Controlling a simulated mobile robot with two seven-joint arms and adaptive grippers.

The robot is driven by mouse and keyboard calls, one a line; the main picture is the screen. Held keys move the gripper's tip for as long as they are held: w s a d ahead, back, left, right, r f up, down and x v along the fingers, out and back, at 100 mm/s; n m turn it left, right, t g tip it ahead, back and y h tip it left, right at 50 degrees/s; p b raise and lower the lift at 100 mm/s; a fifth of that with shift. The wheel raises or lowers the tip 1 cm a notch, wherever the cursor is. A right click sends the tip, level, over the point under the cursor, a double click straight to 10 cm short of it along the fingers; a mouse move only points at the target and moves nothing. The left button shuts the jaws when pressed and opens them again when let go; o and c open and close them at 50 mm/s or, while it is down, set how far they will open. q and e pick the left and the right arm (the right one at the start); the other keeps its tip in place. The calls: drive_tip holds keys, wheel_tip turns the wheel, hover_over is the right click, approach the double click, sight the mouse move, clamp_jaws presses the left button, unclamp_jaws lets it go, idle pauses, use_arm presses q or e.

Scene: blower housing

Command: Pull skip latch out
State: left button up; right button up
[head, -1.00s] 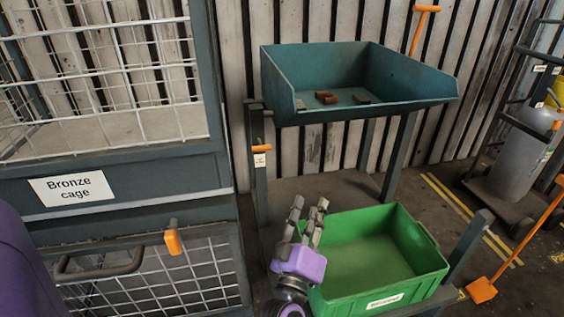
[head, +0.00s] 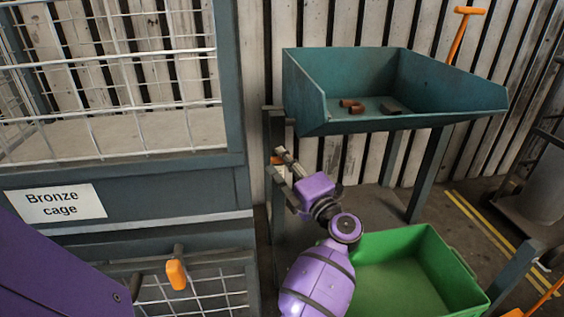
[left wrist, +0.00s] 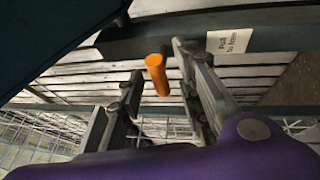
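The skip latch is an orange handle (left wrist: 157,75) on the skip stand's left post, with a white "Pull" tag (left wrist: 230,40) beside it in the left wrist view. In the head view the latch (head: 277,160) is mostly hidden behind my fingers. My left gripper (head: 281,170) is at the post, its fingers pointing at the latch. In the left wrist view my left gripper (left wrist: 156,68) is open, with the handle's end in the gap between the fingertips. I see no clear contact. The blue-green skip (head: 400,120) sits level above, holding several small parts. My right gripper is out of view.
A green crate (head: 400,290) stands below the skip, under my left arm. The bronze cage (head: 120,190) with another orange handle (head: 176,274) is close on the left. A long orange-handled tool (head: 462,30) stands behind the skip.

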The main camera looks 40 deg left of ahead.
use_arm(q)
drive_tip(key=shift+w+a+r, duration=0.15)
drive_tip(key=shift+w+a, duration=0.05)
drive_tip(key=shift+a, duration=0.4)
clamp_jaws()
